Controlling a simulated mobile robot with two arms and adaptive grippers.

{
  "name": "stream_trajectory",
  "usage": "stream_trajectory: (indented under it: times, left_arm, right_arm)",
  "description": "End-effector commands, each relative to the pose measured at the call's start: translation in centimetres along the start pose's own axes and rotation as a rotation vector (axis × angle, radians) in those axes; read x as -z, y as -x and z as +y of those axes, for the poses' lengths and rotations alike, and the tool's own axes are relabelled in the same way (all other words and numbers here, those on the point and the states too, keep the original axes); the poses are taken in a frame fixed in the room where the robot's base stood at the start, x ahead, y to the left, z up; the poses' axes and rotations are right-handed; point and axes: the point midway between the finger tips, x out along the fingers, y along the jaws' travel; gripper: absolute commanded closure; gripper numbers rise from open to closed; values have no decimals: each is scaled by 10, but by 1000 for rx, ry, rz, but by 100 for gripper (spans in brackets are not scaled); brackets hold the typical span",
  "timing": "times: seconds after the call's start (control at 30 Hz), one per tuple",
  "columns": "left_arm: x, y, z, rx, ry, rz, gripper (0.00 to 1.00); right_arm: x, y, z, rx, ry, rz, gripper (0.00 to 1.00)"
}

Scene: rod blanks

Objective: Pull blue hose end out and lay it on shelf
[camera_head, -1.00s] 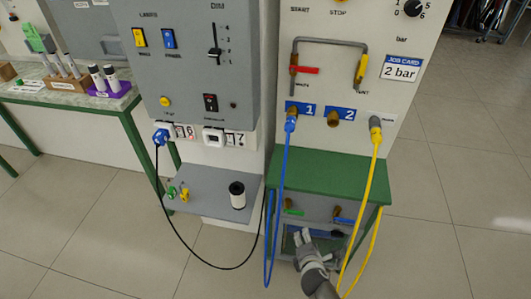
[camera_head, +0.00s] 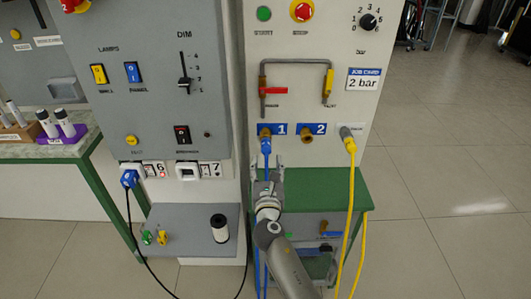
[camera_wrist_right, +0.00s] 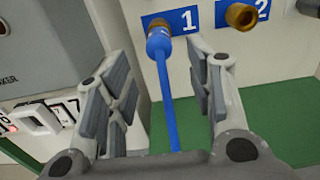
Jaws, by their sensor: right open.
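The blue hose end (camera_head: 266,146) is plugged into the brass port marked 1 on the white panel; it also shows in the right wrist view (camera_wrist_right: 158,42). The blue hose (camera_wrist_right: 170,110) hangs down from it between my right gripper's fingers. My right gripper (camera_head: 267,172) is open, pointing up at the panel just below the hose end. In the right wrist view its fingers (camera_wrist_right: 150,75) stand on either side of the hose, apart from it. The green shelf (camera_head: 325,187) lies below the ports, its left part hidden by my right arm. My left gripper is out of view.
Brass port 2 (camera_head: 307,135) is empty. A yellow hose (camera_head: 350,200) hangs from a grey fitting (camera_head: 347,132) at the right. A grey shelf (camera_head: 185,240) at left holds a black-and-white spool (camera_head: 219,228). The green shelf's visible top is clear.

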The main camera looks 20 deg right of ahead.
Motion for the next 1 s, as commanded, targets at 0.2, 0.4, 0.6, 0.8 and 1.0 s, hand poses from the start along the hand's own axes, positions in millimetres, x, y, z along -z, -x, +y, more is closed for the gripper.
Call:
stream_trajectory:
  times: [0.2,0.4,0.6,0.8,1.0]
  left_arm:
    - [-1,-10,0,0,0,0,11]
    - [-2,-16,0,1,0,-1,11]
    - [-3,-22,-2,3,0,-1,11]
    - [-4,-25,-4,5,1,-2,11]
    - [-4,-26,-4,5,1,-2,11]
  right_arm:
    - [2,-28,0,0,-2,0,52]
    - [1,-52,1,-2,-1,-1,52]
    - [2,-73,1,-2,-2,1,52]
    - [2,-85,1,-1,-3,1,52]
    - [1,-89,1,-1,-3,2,52]
